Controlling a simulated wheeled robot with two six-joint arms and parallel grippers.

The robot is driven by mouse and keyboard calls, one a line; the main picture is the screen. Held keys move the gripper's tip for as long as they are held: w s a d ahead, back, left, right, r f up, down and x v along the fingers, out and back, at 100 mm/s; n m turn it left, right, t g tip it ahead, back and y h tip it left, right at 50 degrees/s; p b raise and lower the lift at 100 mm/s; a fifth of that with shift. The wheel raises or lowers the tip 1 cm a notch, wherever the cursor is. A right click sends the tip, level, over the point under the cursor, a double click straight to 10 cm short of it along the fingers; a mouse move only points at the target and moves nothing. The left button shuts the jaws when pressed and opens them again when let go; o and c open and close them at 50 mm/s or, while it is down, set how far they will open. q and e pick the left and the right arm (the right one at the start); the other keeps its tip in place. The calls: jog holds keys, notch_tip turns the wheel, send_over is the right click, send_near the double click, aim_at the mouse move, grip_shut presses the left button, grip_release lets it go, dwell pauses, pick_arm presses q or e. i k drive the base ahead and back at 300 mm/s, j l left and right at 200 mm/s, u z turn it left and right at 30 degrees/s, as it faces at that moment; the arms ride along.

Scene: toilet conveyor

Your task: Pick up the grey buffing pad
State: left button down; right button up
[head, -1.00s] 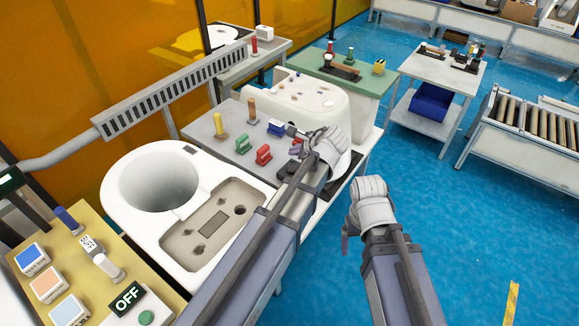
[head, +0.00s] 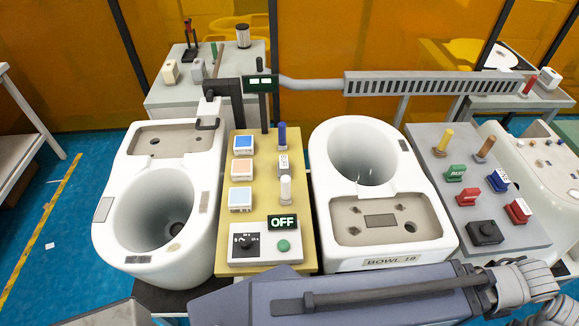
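On the yellow board (head: 250,262) between two white toilet bowls, three square pads stand in a column. The far pad (head: 243,144) has a blue top, the middle pad (head: 242,169) is peach, and the near pad (head: 240,199) is pale with a blue-grey top. I cannot tell for certain which is the grey buffing pad. A small block marked BUFF (head: 284,164) stands right of them. My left arm crosses the bottom, and its gripper (head: 530,284) is at the lower right, far from the pads. Part of my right gripper (head: 562,312) seems to show at the corner. Fingertips are unclear.
An OFF sign and a control box with a green button (head: 283,245) sit at the board's near end. A blue-handled tool (head: 282,135) and a white one (head: 285,188) stand beside the pads. Coloured stamps cover the grey table (head: 440,222). A slotted rail (head: 430,83) runs behind.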

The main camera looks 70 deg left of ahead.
aim_at(283, 165)
jog(key=l+u, duration=0.1)
jog(key=u, duration=0.85)
jog(key=k+u, duration=0.15)
jog(key=u, duration=0.3)
jog(key=l+u, duration=0.1)
jog(key=u, duration=0.35)
jog(key=k+u, duration=0.1)
jog(key=u, duration=0.35)
